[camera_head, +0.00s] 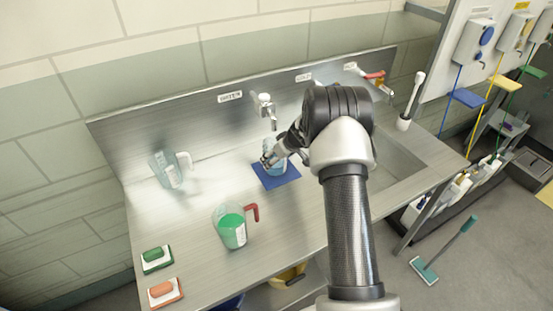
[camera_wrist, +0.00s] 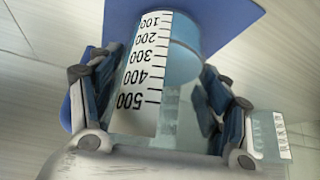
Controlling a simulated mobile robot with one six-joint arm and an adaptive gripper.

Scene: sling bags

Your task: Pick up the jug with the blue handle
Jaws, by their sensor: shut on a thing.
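A clear measuring jug (camera_head: 275,170) stands upright, or very nearly so, at the blue mat (camera_head: 284,180) on the steel counter. In the wrist view the jug (camera_wrist: 145,78) has a white printed scale from 100 to 500 and sits between my fingers. My gripper (camera_head: 271,158) is shut on the jug, with one finger on each side of its body, as the wrist view (camera_wrist: 150,90) shows.
A jug with a red handle and green liquid (camera_head: 232,230) stands in front. A jug with a white handle (camera_head: 168,169) stands at left. Green (camera_head: 156,259) and orange (camera_head: 164,292) sponges lie at the front left. A tap (camera_head: 265,110) rises behind, and a sink (camera_head: 398,160) lies right.

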